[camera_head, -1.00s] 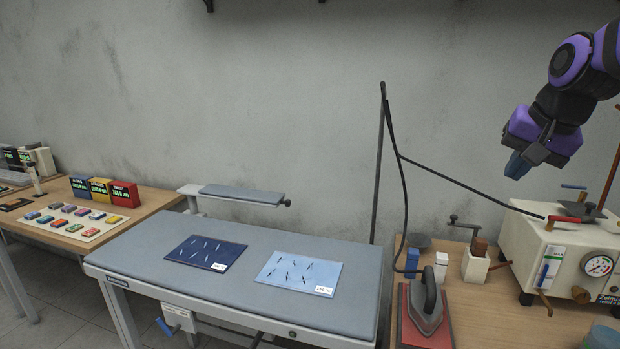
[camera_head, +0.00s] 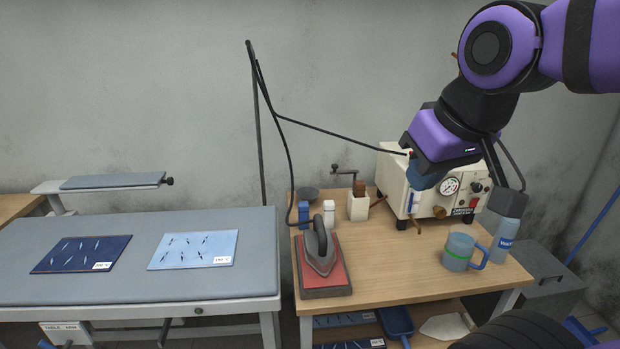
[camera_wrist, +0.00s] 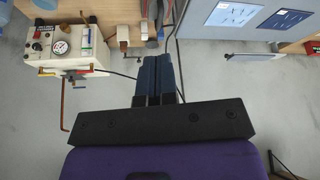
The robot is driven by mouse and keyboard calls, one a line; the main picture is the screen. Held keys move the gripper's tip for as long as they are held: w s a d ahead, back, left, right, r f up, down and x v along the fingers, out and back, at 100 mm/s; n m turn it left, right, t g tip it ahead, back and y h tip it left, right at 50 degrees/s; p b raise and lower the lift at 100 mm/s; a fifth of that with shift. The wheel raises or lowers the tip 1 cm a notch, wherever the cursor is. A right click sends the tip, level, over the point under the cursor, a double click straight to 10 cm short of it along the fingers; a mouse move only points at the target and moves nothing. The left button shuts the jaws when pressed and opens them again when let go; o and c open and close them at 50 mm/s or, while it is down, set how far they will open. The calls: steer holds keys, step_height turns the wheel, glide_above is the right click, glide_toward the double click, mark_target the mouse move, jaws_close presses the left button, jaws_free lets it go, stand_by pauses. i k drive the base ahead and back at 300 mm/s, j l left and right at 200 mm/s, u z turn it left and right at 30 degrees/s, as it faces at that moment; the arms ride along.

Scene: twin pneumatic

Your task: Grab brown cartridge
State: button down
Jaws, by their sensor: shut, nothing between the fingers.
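A brown block (camera_head: 359,188) stands upright in a small white holder (camera_head: 358,208) on the wooden bench; I cannot tell for sure that it is the brown cartridge. My gripper (camera_head: 424,181) hangs in front of the cream machine, to the right of the holder and above the bench. In the wrist view its blue fingers (camera_wrist: 155,62) are together and empty. The holder also shows in the wrist view (camera_wrist: 123,33), ahead and left of the fingers, apart from them.
The cream machine (camera_head: 390,172) with a gauge stands at the bench's back. An iron (camera_head: 319,250) rests on a red pad, its cable rising to a pole. A mug (camera_head: 459,251) and a spray bottle (camera_head: 505,240) are at right. A padded table (camera_head: 190,283) is at left.

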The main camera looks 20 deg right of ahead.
mark_target(359, 186)
steer(key=i+j+z, duration=0.15)
steer(key=i+z, duration=0.3)
steer(key=i+j+z, duration=0.3)
steer(key=z, duration=0.2)
